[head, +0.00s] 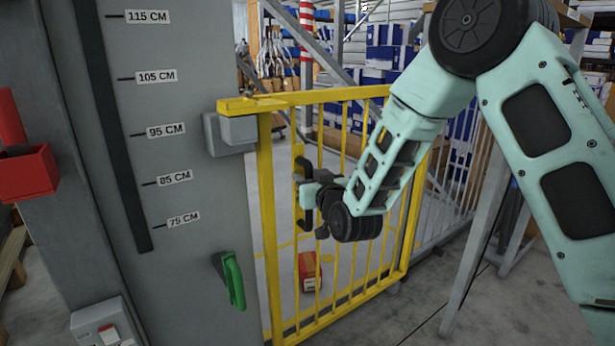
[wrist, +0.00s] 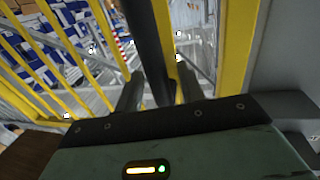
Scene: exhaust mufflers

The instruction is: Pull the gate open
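The yellow barred gate (head: 345,97) stands upright beside the grey column, its left post close to a grey box (head: 230,133) on the column. A black handle (head: 302,168) is on the gate's left side. My gripper (head: 312,192) is at this handle, reaching in from the right. In the wrist view, the dark handle bar (wrist: 150,45) runs between the two fingers of my gripper (wrist: 160,90). One finger is on each side of the bar. Whether the fingers press on it or leave a thin gap is not clear.
A red box (head: 308,272) is on the floor behind the bars. Grey railing (head: 450,195) continues to the right. Shelves with blue boxes (head: 390,45) stand behind.

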